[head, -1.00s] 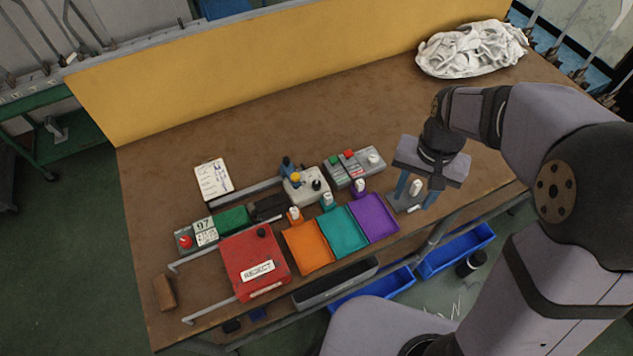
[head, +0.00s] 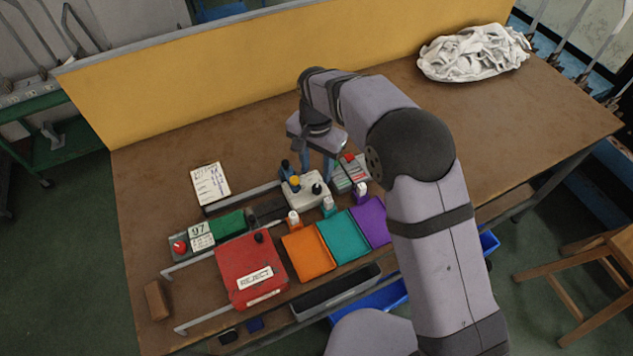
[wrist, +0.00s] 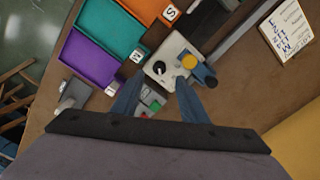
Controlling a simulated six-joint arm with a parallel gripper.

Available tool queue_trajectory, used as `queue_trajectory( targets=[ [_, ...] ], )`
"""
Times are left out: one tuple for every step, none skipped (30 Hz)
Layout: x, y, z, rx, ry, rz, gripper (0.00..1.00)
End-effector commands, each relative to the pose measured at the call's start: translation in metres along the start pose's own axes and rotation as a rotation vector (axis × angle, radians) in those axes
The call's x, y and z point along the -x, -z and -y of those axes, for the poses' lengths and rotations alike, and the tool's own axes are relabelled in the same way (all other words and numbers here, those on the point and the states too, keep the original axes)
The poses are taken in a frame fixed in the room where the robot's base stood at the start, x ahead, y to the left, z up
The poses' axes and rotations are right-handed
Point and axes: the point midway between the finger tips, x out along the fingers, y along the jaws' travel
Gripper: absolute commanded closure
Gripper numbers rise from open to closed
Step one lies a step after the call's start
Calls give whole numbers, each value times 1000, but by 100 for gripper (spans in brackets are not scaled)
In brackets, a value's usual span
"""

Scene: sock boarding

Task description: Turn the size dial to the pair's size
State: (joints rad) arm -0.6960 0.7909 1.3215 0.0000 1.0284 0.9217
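The size dial looks to be the black knob (head: 316,189) on a pale control box (head: 303,201); in the wrist view the knob (wrist: 159,68) has a white mark beside it. The same box carries a yellow button (wrist: 189,62) and a blue part (wrist: 205,76). My gripper (head: 316,177) hangs over the back of the box. In the wrist view its two fingers (wrist: 158,86) are spread apart with nothing between them, and the knob lies just beyond the fingertips. A handwritten card (head: 210,184) lies to the left; its writing is too small to read surely.
Orange (head: 308,253), teal (head: 342,237) and purple (head: 370,220) trays with lettered tags lie in front of the box. A red REJECT lid (head: 250,270) is left of them. A box with red and green parts (head: 350,174) stands beside my gripper. A white cloth heap (head: 474,53) is far right.

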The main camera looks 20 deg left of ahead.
Motion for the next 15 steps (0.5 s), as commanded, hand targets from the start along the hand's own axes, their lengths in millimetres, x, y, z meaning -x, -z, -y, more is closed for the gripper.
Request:
queue_trajectory(
  targets=[
    [-4,0,-1,0,-3,2,60],
    [-7,0,-1,0,-3,3,60],
    [-12,0,-1,0,-4,3,60],
    [-15,-1,-2,0,-5,4,60],
    [-19,-1,-2,0,-5,3,60],
    [-24,-1,-2,0,-4,3,60],
    [-28,-1,-2,0,-5,4,60],
    [-32,0,-2,0,-4,3,60],
    [-38,-1,-2,0,-5,3,60],
    [-41,-1,-2,0,-4,3,60],
    [-45,0,-2,0,-3,2,60],
    [-49,0,-2,0,-4,3,60],
    [-52,0,-2,0,-4,3,60],
    [-55,0,-1,0,-3,2,60],
    [-58,0,-1,0,-2,2,60]
  ],
)
